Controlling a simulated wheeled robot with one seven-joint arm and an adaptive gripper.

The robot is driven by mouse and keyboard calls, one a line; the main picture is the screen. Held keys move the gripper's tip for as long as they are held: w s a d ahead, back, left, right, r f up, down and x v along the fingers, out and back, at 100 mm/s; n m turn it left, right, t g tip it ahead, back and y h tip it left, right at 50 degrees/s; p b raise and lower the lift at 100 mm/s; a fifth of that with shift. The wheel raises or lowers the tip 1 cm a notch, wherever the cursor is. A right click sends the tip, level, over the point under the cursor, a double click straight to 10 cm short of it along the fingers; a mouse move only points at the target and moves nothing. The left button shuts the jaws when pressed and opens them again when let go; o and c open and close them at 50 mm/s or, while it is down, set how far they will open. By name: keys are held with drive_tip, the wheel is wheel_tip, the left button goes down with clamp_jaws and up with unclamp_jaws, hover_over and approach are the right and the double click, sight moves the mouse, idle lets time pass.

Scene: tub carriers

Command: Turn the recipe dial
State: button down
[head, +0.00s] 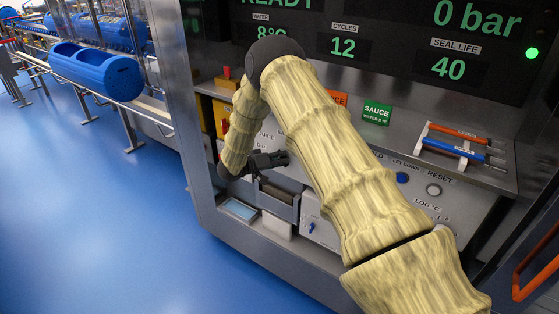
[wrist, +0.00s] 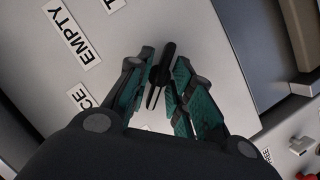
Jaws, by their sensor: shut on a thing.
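In the wrist view the recipe dial (wrist: 166,58) is a black knob with a narrow pointer-like bar on a pale grey panel. My gripper (wrist: 160,85) has its teal-padded fingers closed in on either side of it, and it is shut on the dial. Labels reading EMPTY (wrist: 70,37) and one ending in CE (wrist: 82,95) are on the panel beside it. In the head view my gripper (head: 270,160) is at the left part of the control panel (head: 345,190), and the dial cannot be made out there.
A grey bin (head: 278,203) is just below my gripper. A rack with red and blue tools (head: 462,145) stands on the shelf at right. A blue button (head: 402,177) and a RESET button (head: 433,190) are on the panel. Blue floor (head: 110,220) is clear at left.

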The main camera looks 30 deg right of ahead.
drive_tip(key=shift+s+f, duration=0.3)
drive_tip(key=shift+f, duration=0.1)
drive_tip(key=c, duration=1.3)
unclamp_jaws()
drive_tip(key=shift+w+d+r, duration=0.1)
drive_tip(key=shift+w+r, duration=0.05)
drive_tip(key=shift+r, duration=0.1)
drive_tip(key=v, duration=1.2)
drive_tip(key=shift+w, duration=0.15)
